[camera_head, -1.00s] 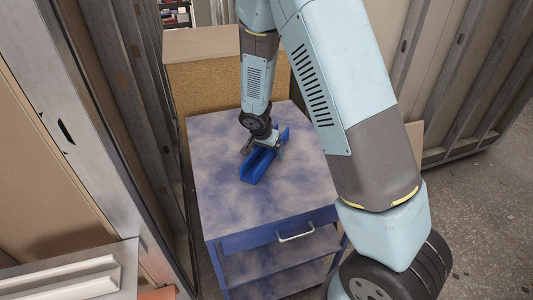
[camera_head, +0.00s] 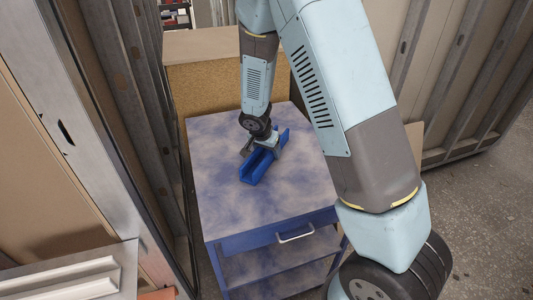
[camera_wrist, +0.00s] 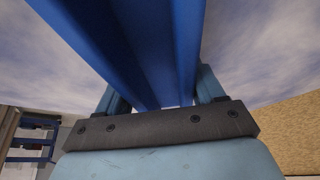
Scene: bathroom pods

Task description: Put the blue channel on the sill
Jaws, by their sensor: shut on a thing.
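The blue channel (camera_head: 256,167) is a long open trough. In the head view it lies on or just above the blue-grey mottled top of the cart, slanting from lower left to upper right; I cannot tell if it touches. My gripper (camera_head: 266,146) is over its middle and shut on it. In the wrist view the channel (camera_wrist: 140,45) fills the upper middle, running away between my two fingers (camera_wrist: 160,95). The sill may be the ledge (camera_head: 75,277) at lower left, with white strips on it; I cannot tell for sure.
The cart (camera_head: 225,208) has a drawer with a pale handle (camera_head: 296,233) and lower shelves. A cork-faced panel (camera_head: 203,88) stands behind it. Metal stud walls rise at left (camera_head: 120,90) and right (camera_head: 450,80). The cart top around the channel is clear.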

